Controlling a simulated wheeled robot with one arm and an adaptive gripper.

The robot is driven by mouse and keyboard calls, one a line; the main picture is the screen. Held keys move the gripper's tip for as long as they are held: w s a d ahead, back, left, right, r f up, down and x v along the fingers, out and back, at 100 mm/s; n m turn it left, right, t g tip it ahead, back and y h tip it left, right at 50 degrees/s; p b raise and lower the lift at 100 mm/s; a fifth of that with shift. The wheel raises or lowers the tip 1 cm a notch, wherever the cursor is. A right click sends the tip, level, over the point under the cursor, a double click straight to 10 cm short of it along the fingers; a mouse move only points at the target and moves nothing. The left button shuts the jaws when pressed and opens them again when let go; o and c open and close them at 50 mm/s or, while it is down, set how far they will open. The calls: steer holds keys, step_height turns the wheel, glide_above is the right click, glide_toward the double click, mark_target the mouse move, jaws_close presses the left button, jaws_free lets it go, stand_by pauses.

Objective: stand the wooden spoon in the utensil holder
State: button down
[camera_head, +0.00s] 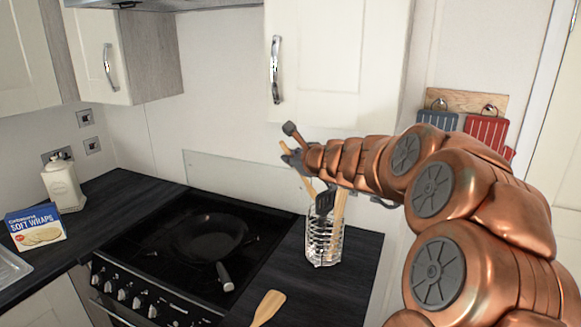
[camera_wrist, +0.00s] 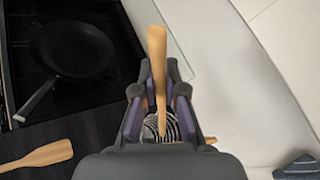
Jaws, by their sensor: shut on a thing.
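My gripper (camera_head: 293,161) is shut on a wooden spoon (camera_head: 284,147), above the utensil holder and a little to its left in the head view. The spoon is tilted, with its lower part slanting down to the right towards the holder. In the wrist view the spoon (camera_wrist: 157,52) runs between the fingers of my gripper (camera_wrist: 158,92). The clear, ribbed utensil holder (camera_head: 323,245) stands on the dark worktop, with a black utensil and a wooden one in it. Part of the holder (camera_wrist: 172,128) shows between the fingers. I cannot tell whether the spoon's lower end is inside it.
A wooden spatula (camera_head: 268,306) lies on the worktop near the front. A black pan (camera_head: 207,236) sits on the hob to the left. A wall rack (camera_head: 465,100) with blue and red utensils is at the right.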

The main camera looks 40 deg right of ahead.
steer(key=shift+a+f+p, duration=0.15)
steer(key=shift+f+p, duration=0.15)
steer(key=shift+f, duration=0.8)
steer(key=shift+f, duration=0.1)
steer(key=d+f+b, duration=0.3)
steer(key=d+f, duration=0.3)
steer(key=f, duration=0.4)
steer(key=shift+d+f, duration=0.15)
steer(key=shift+d, duration=0.1)
stand_by(0.5)
steer(key=shift+f, duration=0.15)
steer(key=c, duration=1.2)
jaws_free()
steer(key=shift+f, duration=0.1)
